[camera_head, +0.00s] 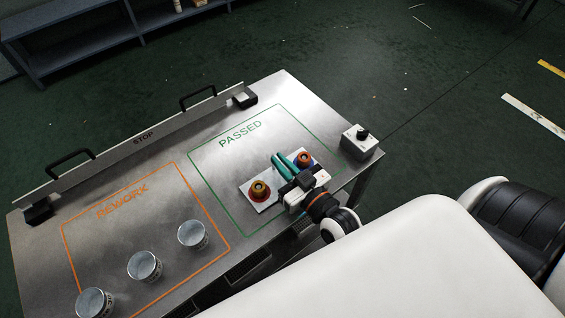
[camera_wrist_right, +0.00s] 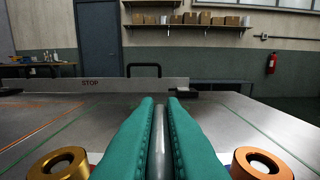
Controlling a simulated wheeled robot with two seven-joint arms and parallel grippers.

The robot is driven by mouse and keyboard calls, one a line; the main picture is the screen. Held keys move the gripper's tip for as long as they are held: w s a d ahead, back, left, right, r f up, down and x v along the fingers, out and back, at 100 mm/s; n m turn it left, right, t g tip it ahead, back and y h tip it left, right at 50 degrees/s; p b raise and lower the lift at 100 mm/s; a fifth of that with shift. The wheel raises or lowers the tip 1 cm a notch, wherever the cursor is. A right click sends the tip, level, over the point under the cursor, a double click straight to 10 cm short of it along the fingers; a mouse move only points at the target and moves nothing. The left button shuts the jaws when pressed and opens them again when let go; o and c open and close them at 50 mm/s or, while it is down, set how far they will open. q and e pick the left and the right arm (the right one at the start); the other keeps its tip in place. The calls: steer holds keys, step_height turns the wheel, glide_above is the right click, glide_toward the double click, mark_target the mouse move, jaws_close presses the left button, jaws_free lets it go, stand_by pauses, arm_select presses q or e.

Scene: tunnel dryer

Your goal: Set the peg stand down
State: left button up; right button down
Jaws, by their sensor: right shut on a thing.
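The peg stand has a white base (camera_head: 254,203) and lies over the green-outlined PASSED area (camera_head: 228,150) of the metal table. A gold-topped stack with red below (camera_head: 260,189) is at its left end. A copper-topped stack with blue below (camera_head: 303,158) is at its right end. My right gripper (camera_head: 286,163) has its teal fingers shut on the stand's grey post, which shows between them in the right wrist view (camera_wrist_right: 159,145). The stand looks upright. I cannot tell whether its base touches the table. My left gripper is not in view.
Several grey cups (camera_head: 144,266) stand in and near the orange REWORK area (camera_head: 113,208). A STOP bar (camera_head: 143,138) with black handles runs along the table's far edge. A white box with a black knob (camera_head: 359,141) sits at the right corner.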

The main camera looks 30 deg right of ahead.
steer(key=c, duration=1.5)
jaws_free()
steer(key=shift+f, duration=0.1)
steer(key=s, duration=0.4)
steer(key=s+d, duration=0.1)
steer(key=s, duration=0.3)
steer(key=s+b, duration=0.1)
steer(key=s, duration=0.3)
steer(key=shift+d, duration=0.3)
